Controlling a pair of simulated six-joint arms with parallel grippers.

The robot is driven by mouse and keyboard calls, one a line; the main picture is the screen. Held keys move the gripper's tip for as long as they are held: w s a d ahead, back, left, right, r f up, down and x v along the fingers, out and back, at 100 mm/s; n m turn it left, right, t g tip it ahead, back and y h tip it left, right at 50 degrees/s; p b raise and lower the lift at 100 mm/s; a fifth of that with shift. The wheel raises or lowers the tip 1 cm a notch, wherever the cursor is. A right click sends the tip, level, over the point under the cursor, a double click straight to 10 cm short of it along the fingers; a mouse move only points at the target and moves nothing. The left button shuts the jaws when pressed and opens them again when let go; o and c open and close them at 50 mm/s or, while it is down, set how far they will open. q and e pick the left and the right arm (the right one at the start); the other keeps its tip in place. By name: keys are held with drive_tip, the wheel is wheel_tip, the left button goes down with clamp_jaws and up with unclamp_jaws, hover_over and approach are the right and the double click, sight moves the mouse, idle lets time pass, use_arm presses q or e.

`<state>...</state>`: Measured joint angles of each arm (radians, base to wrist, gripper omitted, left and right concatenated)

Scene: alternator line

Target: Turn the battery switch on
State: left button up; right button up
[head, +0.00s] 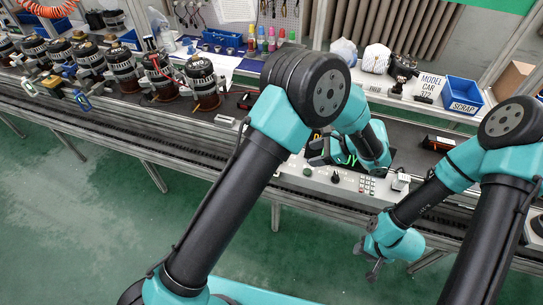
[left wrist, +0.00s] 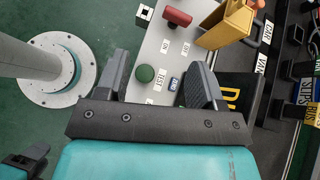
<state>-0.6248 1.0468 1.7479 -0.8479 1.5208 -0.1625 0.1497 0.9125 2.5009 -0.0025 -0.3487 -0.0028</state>
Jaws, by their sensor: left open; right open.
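A grey control panel (head: 318,183) lies on the near edge of the bench; it also shows in the left wrist view (left wrist: 160,40). On it in the left wrist view are a red-handled switch (left wrist: 177,17) with small ON lettering near it, a round green button (left wrist: 145,74) by a TEST label, and a small blue switch (left wrist: 174,84). My left gripper (head: 322,152) is over the panel, open and empty. Its fingers in the left wrist view (left wrist: 158,70) stand either side of the green button, with the red handle beyond. My right gripper (head: 373,268) is open and empty, low in front of the bench.
Several alternators (head: 203,82) stand in a row at the left. A blue scrap bin (head: 462,93) and a blue tray (head: 222,38) stand at the back. In the left wrist view a yellow part (left wrist: 222,25) rises beside the red handle. Open floor lies in front.

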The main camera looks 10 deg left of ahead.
use_arm(q)
drive_tip(key=d+m+y, duration=0.1)
drive_tip(key=d+m+t+y, duration=0.1)
drive_tip(key=d+t, duration=0.1)
drive_tip(key=d, duration=0.1)
drive_tip(key=shift+w+d+f+m+y, duration=0.1)
drive_tip(key=shift+w+f+m+y, duration=0.2)
drive_tip(key=shift+f+m+y, duration=0.1)
drive_tip(key=x, duration=1.7)
drive_tip(key=shift+f, duration=0.2)
drive_tip(key=shift+w, duration=0.1)
drive_tip(key=shift+c, duration=0.3)
drive_tip(key=c, duration=0.6)
